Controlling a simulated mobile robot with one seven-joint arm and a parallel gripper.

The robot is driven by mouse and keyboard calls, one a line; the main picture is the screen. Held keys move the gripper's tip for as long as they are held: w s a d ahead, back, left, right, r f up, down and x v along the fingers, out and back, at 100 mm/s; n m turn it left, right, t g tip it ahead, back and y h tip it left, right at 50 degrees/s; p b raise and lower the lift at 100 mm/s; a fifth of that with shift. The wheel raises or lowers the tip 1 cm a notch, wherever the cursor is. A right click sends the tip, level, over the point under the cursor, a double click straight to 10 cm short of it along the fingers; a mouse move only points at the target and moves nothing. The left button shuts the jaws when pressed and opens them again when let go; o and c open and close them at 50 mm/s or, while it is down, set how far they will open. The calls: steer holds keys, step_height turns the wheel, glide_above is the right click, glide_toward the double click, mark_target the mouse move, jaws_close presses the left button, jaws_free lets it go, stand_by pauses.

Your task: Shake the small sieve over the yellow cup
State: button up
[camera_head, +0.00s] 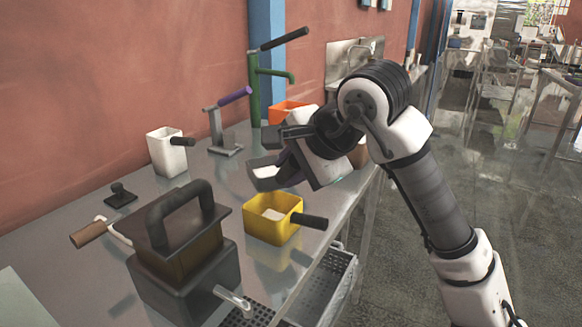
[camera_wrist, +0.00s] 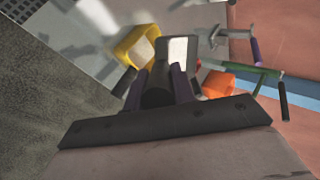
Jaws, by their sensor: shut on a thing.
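The yellow cup (camera_head: 272,226) stands on the metal table near its front edge, with pale powder inside and a dark handle pointing right. It also shows in the wrist view (camera_wrist: 134,44). My gripper (camera_head: 285,168) is shut on the small sieve (camera_head: 263,174), a grey square container with white powder in it. In the wrist view the sieve (camera_wrist: 177,66) sits just beyond my gripper (camera_wrist: 167,88), which closes around its dark handle. The sieve is held above and slightly behind the yellow cup, apart from it. Its underside is hidden.
A white cup (camera_head: 166,153) stands at the back left. A purple-handled press (camera_head: 222,125), a green lever stand (camera_head: 255,90) and an orange cup (camera_head: 286,110) stand behind. A large dark block with a handle (camera_head: 182,255) is left of the yellow cup.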

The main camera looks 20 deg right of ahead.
step_height(320, 180, down, 4)
steer(key=b, duration=0.3)
steer(key=shift+r, duration=0.2)
stand_by(0.6)
steer(key=shift+b, duration=0.9)
stand_by(0.5)
steer(key=shift+r, duration=0.1)
